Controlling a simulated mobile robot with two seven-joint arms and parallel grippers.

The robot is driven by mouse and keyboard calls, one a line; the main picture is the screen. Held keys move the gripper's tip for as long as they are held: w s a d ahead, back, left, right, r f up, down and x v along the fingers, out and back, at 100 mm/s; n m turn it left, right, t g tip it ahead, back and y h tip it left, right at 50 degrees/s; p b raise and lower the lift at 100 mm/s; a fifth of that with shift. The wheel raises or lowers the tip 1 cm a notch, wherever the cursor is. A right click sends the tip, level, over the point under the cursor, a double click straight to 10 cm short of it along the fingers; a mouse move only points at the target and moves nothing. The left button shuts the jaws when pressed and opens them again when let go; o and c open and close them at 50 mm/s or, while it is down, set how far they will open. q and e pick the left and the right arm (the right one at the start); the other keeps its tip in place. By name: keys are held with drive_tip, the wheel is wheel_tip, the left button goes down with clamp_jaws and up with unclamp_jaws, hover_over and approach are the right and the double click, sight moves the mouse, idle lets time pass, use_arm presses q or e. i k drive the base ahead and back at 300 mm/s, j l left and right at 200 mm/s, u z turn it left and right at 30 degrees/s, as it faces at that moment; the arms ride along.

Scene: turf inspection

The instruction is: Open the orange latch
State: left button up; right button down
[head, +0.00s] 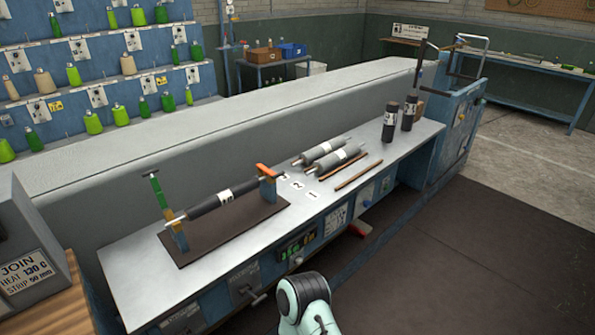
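The orange latch (266,169) sits on top of the right post (268,187) of a roller stand on the bench. It lies roughly level across the post top, at the roller's right end. A green latch (157,188) stands raised at the left post (180,231). A dark roller (208,204) with a white label lies between the two posts, above a dark base plate (243,223). Neither of my grippers shows; only a teal and black part of my own arm is at the bottom middle, well apart from the stand.
Grey rollers (323,149) and brown rods (358,173) lie right of the stand. Two black rollers (390,122) stand upright farther right. White numbered cards (298,185) lie beside the orange latch. A long grey ledge (200,138) runs behind the bench. Dark floor (480,260) is clear at right.

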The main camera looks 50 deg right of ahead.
sight(267, 171)
drive_tip(key=z, duration=1.4)
drive_tip(key=i+u, duration=0.15)
drive_tip(key=i, duration=0.1)
